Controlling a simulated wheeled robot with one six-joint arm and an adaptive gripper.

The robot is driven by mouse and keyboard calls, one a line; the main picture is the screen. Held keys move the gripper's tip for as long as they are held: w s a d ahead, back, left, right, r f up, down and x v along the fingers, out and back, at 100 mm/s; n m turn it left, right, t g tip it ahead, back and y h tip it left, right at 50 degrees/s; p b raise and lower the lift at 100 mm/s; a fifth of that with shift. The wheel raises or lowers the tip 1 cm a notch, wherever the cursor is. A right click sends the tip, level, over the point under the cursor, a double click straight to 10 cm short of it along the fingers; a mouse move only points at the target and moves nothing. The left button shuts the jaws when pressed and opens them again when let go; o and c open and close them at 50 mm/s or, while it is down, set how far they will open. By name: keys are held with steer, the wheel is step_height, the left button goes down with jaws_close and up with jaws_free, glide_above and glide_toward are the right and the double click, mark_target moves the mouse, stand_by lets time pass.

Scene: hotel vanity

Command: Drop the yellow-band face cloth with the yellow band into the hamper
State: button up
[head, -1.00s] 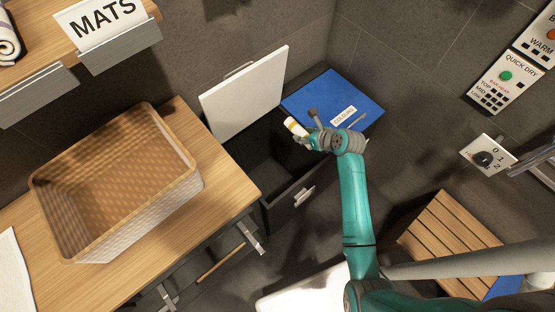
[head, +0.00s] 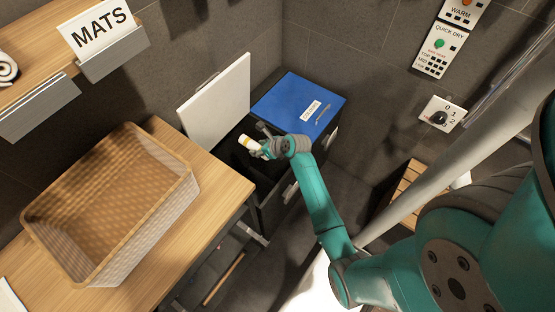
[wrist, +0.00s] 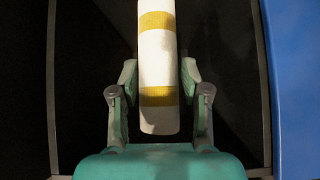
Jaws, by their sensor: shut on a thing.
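The yellow-band face cloth (head: 248,143) is a white roll with yellow bands. In the wrist view the cloth (wrist: 158,65) lies lengthwise between the two fingers. My gripper (head: 262,148) is shut on it, also in the wrist view (wrist: 160,84). The hamper (head: 270,212) is a dark box with two sections. Its left section is open, with the white lid (head: 214,105) tilted up. The cloth is over this dark opening; its height above the bottom cannot be told. The blue lid (head: 285,98) marked COLOURS is shut on the right section.
An empty wicker basket (head: 160,215) stands on the wooden counter (head: 223,186) left of the hamper. A shelf with a MATS sign (head: 101,28) is at upper left. Wall panels (head: 440,48) and a slatted wooden seat (head: 405,182) are at right.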

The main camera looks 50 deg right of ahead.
steer(key=shift+d+f, duration=0.1)
steer(key=shift+f, duration=1.1)
steer(key=o, duration=1.2)
steer(key=v, duration=1.2)
